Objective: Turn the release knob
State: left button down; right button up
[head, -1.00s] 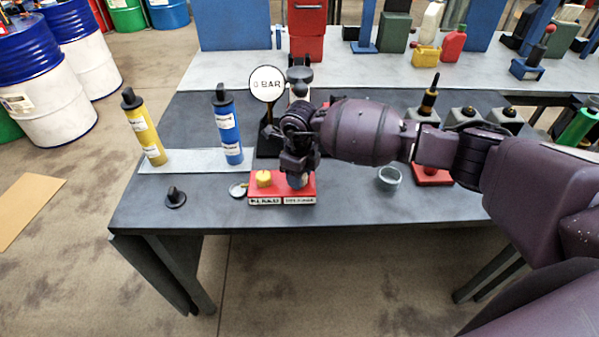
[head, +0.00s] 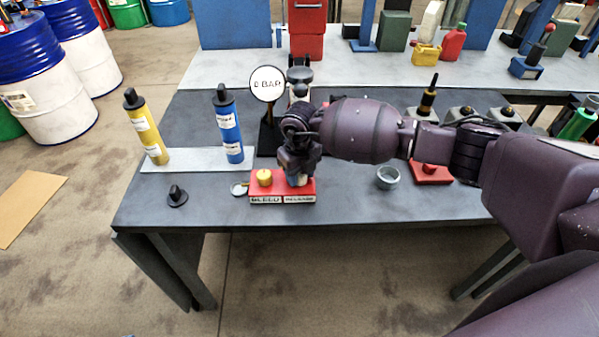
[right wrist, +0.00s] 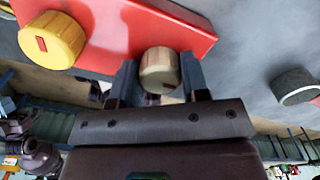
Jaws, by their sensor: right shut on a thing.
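The release knob (right wrist: 159,70) is a round beige knob with a red mark, on the right half of a red block (head: 268,189). In the right wrist view it sits between the two fingers of my right gripper (right wrist: 160,80), which is shut on it. In the head view my right gripper (head: 297,172) comes down on the block from above and mostly hides the knob. The yellow bleed knob (head: 264,177) stands on the left half of the block; it also shows in the right wrist view (right wrist: 52,40). My left gripper is not in view.
A round gauge (head: 267,83) reading 0 BAR stands behind the block. A yellow cylinder (head: 147,127) and a blue cylinder (head: 228,125) stand at the left. A small black knob (head: 177,196) and a grey cup (head: 388,177) rest on the table (head: 345,207), whose front strip is clear.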

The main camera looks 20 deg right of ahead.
jog(key=o, duration=0.9)
jog(key=shift+r, duration=0.15)
notch_tip(320, 180, up, 11)
jog(key=shift+f, duration=0.2)
dwell(0.3)
